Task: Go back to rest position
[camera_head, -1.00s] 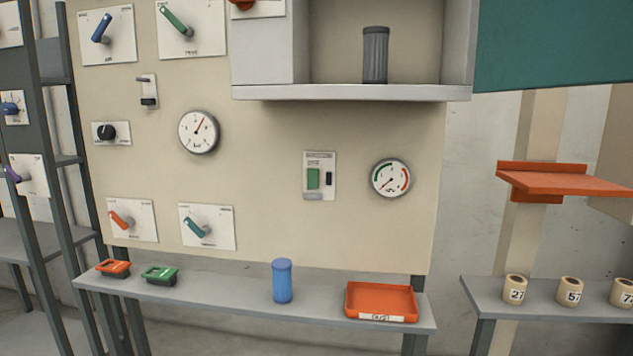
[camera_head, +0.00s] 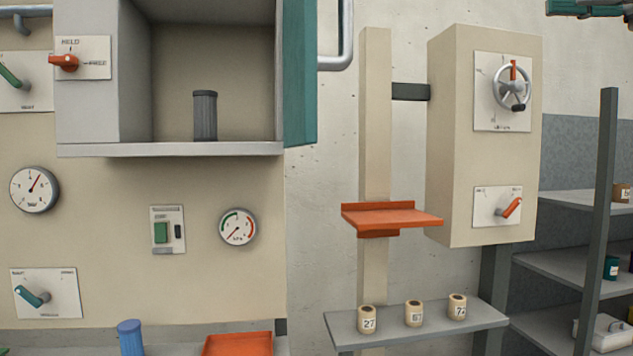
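My gripper is not in the head view, and no part of my arm shows near the panel. The cabinet (camera_head: 132,80) at the upper left stands open, with a dark grey ribbed cylinder (camera_head: 205,117) upright on its floor. Its teal door (camera_head: 300,75) is swung out on the right side. A blue cylinder (camera_head: 130,338) and an orange tray (camera_head: 238,345) stand on the shelf at the bottom edge, both partly cut off by the frame.
An orange bracket shelf (camera_head: 392,216) juts out from a beige post. Below it, three numbered rolls (camera_head: 414,313) stand on a grey shelf (camera_head: 345,328). A beige box (camera_head: 455,140) with a handwheel (camera_head: 511,88) hangs to the right, near grey racks (camera_head: 560,262).

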